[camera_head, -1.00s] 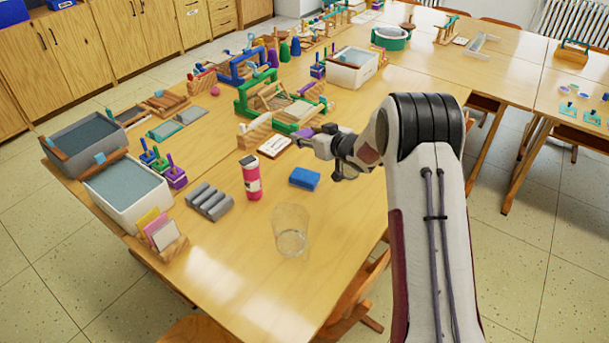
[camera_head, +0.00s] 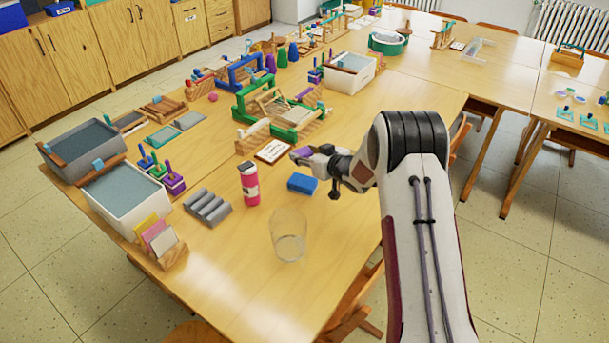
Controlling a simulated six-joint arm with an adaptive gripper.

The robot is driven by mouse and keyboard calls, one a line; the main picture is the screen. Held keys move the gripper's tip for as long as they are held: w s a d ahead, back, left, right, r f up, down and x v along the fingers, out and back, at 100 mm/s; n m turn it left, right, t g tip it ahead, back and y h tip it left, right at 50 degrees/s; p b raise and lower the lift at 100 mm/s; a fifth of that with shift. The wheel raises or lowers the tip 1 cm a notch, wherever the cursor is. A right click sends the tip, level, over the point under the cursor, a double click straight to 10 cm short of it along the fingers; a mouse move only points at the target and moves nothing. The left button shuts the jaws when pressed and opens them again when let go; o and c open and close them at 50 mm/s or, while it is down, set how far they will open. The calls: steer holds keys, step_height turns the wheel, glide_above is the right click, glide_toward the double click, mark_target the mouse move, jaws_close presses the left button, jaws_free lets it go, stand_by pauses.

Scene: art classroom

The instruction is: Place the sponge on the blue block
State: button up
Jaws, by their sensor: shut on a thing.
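A small purple piece (camera_head: 301,153), which I take to be the sponge, is held at the tip of my gripper (camera_head: 309,155). My gripper is shut on it, and the fingers hide part of it. The blue block (camera_head: 302,184) lies flat on the wooden table, below the gripper in the picture. The sponge appears above and slightly behind the block, apart from it. The exact height of the sponge over the table is hard to tell.
A pink bottle (camera_head: 250,184) stands left of the block, and a clear glass (camera_head: 289,236) stands in front. A white card (camera_head: 273,151) lies behind the bottle. A grey ridged rack (camera_head: 207,207) sits farther left.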

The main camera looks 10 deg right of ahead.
glide_above(305, 183)
steer(key=shift+w+f, duration=0.1)
steer(key=shift+f, duration=2)
steer(key=shift+f, duration=1.85)
steer(key=shift+f, duration=0.2)
steer(key=o, duration=0.8)
steer(key=shift+r, duration=0.2)
steer(key=shift+v, duration=6)
steer(key=shift+r, duration=0.1)
